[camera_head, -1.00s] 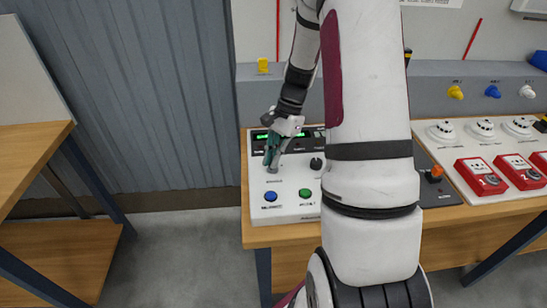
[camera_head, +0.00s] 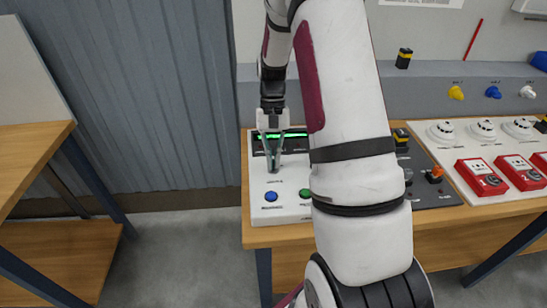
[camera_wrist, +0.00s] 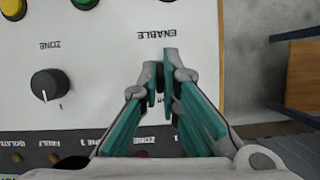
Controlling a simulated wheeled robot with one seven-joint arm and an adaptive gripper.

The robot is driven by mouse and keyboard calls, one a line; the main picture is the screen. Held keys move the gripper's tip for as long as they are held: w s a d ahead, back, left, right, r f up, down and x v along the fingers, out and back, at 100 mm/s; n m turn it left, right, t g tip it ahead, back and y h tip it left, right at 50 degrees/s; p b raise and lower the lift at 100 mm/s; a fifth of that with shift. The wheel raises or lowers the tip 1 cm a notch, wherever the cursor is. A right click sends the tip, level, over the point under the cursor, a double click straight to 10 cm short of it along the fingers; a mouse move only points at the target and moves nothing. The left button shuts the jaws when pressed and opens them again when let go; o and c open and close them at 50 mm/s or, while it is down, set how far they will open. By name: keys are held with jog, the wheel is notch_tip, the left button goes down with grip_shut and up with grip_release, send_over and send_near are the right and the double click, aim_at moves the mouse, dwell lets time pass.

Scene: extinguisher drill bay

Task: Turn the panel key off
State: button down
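The white control panel (camera_head: 292,208) stands on the wooden bench and has a lit green display (camera_head: 290,134). My gripper (camera_head: 273,170) points down at the panel's left part, above the blue button (camera_head: 271,196). In the wrist view its teal fingers (camera_wrist: 161,78) come close together over the spot by the ENABLE label. A small dark piece, apparently the panel key (camera_wrist: 160,80), shows between the fingertips. The fingers hide most of it, and its switch position cannot be read. The black ZONE knob (camera_wrist: 47,85) lies beside the gripper.
The green button (camera_head: 305,193) is partly behind my arm. To the right are a dark panel with an orange-topped lever (camera_head: 435,174), red call points (camera_head: 481,177) and white detectors (camera_head: 442,131). A wooden shelf unit (camera_head: 35,140) stands at left, with clear floor between.

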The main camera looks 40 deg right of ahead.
jog(key=shift+n, duration=0.5)
jog(key=c, duration=1.8)
grip_release()
jog(key=v, duration=1.2)
jog(key=shift+a, duration=0.2)
jog(key=shift+w, duration=0.1)
